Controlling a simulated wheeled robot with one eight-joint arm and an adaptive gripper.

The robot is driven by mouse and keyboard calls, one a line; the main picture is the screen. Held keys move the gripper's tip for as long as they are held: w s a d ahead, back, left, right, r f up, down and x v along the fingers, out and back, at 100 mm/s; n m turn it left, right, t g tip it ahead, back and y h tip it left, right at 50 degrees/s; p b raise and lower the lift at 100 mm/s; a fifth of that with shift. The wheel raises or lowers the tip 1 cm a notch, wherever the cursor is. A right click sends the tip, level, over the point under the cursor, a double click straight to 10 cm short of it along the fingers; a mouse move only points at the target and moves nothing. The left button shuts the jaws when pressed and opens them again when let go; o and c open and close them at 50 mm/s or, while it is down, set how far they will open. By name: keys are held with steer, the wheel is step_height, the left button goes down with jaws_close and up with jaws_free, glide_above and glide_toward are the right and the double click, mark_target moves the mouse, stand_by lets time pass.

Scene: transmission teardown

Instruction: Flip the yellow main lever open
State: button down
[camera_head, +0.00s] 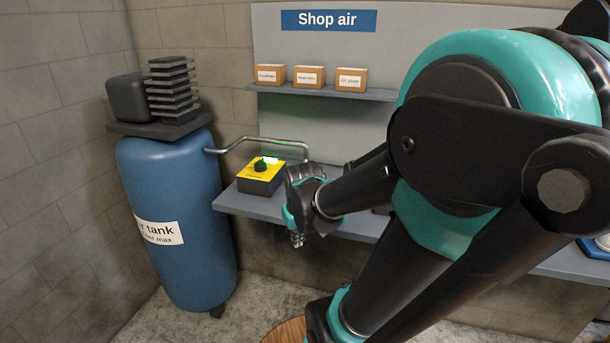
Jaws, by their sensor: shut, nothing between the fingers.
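My gripper (297,238) hangs at the front edge of the grey bench, fingers pointing down, shut and empty. It is right of and nearer than a dark box with a yellow top (250,171), which sits on the bench's left end. A dark green knob (262,164) stands on the yellow top, and a small green glow shows behind it. My gripper looks apart from this box. I cannot make out a separate yellow lever; my arm covers much of the bench to the right.
A blue air tank (175,200) with a finned compressor (171,90) on top stands left. A metal pipe (262,140) runs from it to the bench (235,202). Several small cartons (308,78) sit on a wall shelf under a "Shop air" sign (328,20). A round wooden top (285,333) is below.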

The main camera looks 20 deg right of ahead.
steer(key=w+d+r+n+g+h, duration=0.1)
steer(key=w+r+n+g, duration=0.4)
steer(key=w+r, duration=1.5)
steer(key=r+n+h, duration=0.1)
steer(key=n, duration=0.3)
steer(key=shift+d+r, duration=0.2)
steer(key=shift+r, duration=0.2)
steer(key=s+d+f, duration=0.3)
steer(key=d+f, duration=0.2)
steer(key=f, duration=0.5)
steer(key=shift+s+f, duration=0.3)
steer(key=shift+s, duration=0.1)
steer(key=shift+s+d, duration=0.1)
